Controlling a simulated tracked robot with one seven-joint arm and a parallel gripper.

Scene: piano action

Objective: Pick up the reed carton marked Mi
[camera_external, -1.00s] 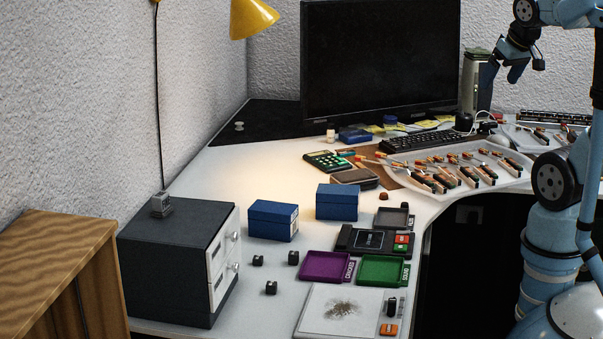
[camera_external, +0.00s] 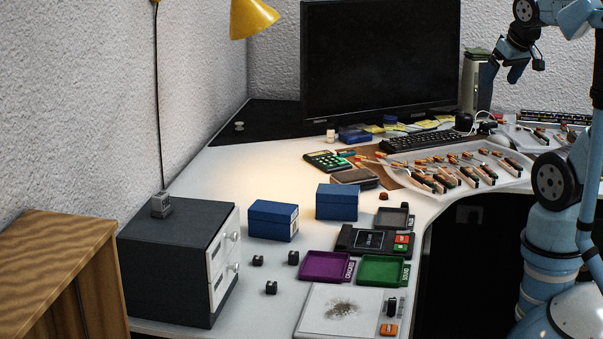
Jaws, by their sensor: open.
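Two blue cartons stand on the white desk (camera_external: 215,180). The left carton (camera_external: 270,221) has a pale label on its right end. The right carton (camera_external: 337,202) stands just beside it, a little farther back. No lettering on either can be read, so I cannot tell which is marked Mi. My gripper (camera_external: 503,73) is at the upper right, in front of the wall and near the monitor's right side. It is open and empty, high above the desk and far from both cartons.
A dark drawer cabinet (camera_external: 170,262) stands left of the cartons. Small black blocks (camera_external: 271,288), a purple tray (camera_external: 325,265), a green tray (camera_external: 381,270) and a black device (camera_external: 372,240) lie in front. A monitor (camera_external: 380,55) and reed-like parts (camera_external: 440,180) are behind.

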